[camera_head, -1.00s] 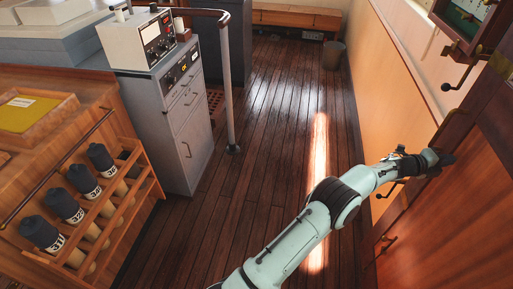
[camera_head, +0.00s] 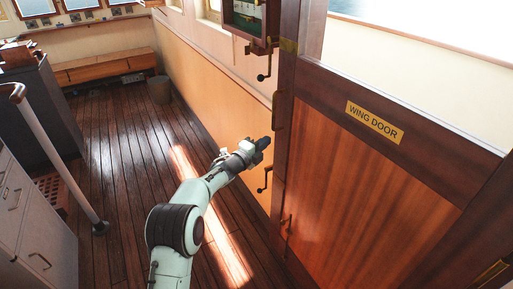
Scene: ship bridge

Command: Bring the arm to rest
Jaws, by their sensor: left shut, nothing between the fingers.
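My left arm comes in from the lower left of the head view and reaches up and to the right. Its gripper (camera_head: 264,144) is shut and empty, small in the picture, just left of the dark wooden door frame (camera_head: 284,120). I cannot tell whether the gripper touches the frame. A dark hooked handle (camera_head: 265,180) shows just below it. The wooden door (camera_head: 365,185) with the "WING DOOR" plate (camera_head: 375,122) stands to the right of the gripper. My right gripper is not in view.
Dark plank floor (camera_head: 115,150) lies open left of the arm. A grey cabinet (camera_head: 35,225) and a metal rail post (camera_head: 65,165) stand at left. A bin (camera_head: 159,89) and a wooden bench (camera_head: 105,67) are at the back. A wall box (camera_head: 250,18) with a crank hangs above.

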